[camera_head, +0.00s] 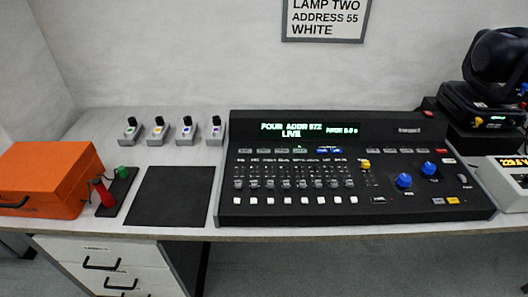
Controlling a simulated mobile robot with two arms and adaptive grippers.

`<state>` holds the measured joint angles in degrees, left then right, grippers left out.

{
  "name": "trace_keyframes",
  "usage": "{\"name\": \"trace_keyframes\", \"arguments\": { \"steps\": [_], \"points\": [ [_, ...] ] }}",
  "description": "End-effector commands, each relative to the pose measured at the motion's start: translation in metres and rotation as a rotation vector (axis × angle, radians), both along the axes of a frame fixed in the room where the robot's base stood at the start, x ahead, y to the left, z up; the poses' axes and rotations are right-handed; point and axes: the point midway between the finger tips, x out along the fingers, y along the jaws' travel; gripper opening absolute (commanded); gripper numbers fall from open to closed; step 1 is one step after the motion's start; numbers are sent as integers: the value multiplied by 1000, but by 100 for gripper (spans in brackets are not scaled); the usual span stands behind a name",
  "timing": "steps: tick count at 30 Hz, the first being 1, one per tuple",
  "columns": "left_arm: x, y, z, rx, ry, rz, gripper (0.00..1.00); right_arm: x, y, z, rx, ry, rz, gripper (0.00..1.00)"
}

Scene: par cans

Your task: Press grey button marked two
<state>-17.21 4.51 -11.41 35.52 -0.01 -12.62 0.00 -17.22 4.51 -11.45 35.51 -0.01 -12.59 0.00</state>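A black lighting console (350,205) lies on the desk in the head view, its lit display (308,129) reading "FOUR ADDR" and "LIVE". Along its upper panel runs a row of small grey buttons (390,151), with blue ones (328,150) to their left and a red one (441,151) at the right end. A row of pale buttons (303,200) lies below the faders (293,183). The button markings are too small to read, so I cannot tell which grey button is marked two. Neither of my grippers is in view.
An orange case (50,175), a small stand with red and green handles (113,190) and a black mat (172,196) lie left of the console. Several small switch boxes (158,133) stand behind the mat. A black lamp (495,75) and a meter box (505,180) are at the right.

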Motion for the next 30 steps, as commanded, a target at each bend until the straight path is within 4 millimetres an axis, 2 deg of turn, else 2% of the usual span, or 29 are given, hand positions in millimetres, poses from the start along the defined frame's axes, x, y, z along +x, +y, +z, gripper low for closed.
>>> {"name": "trace_keyframes", "arguments": {
  "steps": [4,6,9,30],
  "points": [
    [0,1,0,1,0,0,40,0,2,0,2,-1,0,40],
    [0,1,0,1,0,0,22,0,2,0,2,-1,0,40],
    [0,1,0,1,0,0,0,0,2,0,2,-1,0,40],
    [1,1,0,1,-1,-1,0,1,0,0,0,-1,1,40]
  ]
}}
